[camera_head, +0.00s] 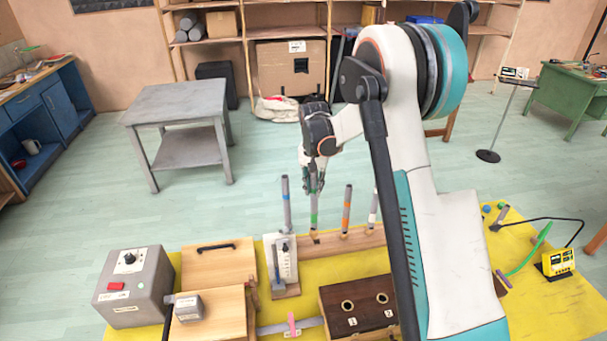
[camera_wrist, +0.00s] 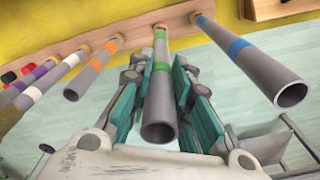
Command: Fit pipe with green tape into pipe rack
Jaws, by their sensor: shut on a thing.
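The pipe with green tape (camera_head: 314,218) is upright between the fingers of my gripper (camera_head: 314,188), which is shut on it above the green band. In the wrist view the green-taped pipe (camera_wrist: 160,110) runs between the teal finger pads, with its open end toward the camera. Its far end meets the wooden pipe rack (camera_head: 362,239) at a hole; I cannot tell how deep it sits. The rack also shows in the wrist view (camera_wrist: 130,38). A blue-taped pipe (camera_head: 287,205) and an orange-taped pipe (camera_head: 347,208) stand upright in the rack on either side.
More taped pipes (camera_wrist: 52,78) stand further along the rack, close to my arm in the head view. A white meter box (camera_head: 287,258), a dark wooden box with two holes (camera_head: 352,300) and a grey switch box (camera_head: 133,285) stand on the yellow bench top (camera_head: 548,310).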

